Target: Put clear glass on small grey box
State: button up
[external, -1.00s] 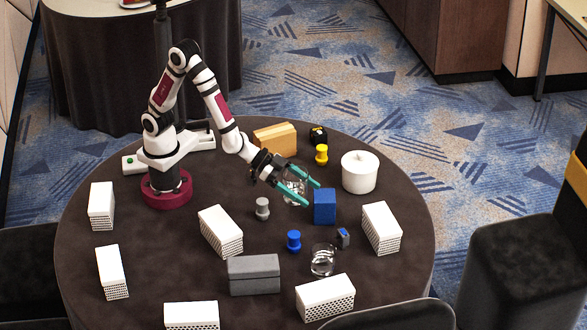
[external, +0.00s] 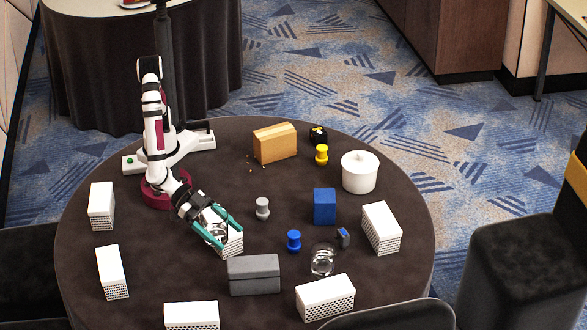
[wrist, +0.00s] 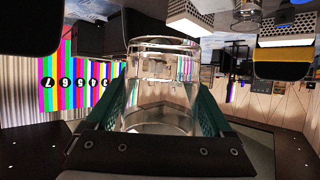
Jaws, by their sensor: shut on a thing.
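A clear glass (wrist: 162,75) fills the middle of the wrist view, between the teal fingers of my gripper (wrist: 163,110). In the external view my gripper (external: 226,228) is shut on this glass (external: 214,234) and holds it over or in front of a white block. The glass is see-through and partly hidden by the fingers, so its exact tilt is hard to tell. The grey box (external: 254,277) lies on the table near the front, to the lower right of my gripper and apart from it. Its top is bare.
The white block (external: 236,245) is partly covered by my gripper. A second clear glass (external: 322,262) stands to the right of the grey box. A grey spool (external: 262,209), a blue spool (external: 294,241) and a blue block (external: 325,206) stand farther back. More white blocks line the table.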

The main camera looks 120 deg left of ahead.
send_over(261, 267)
notch_tip(261, 267, down, 5)
jog(key=shift+s+f, duration=0.1)
jog(key=shift+s, duration=0.05)
jog(key=shift+w+f, duration=0.2)
jog(key=shift+f, duration=1.9)
jog(key=shift+f, duration=0.1)
jog(key=o, duration=1.5)
jog(key=shift+f, duration=0.1)
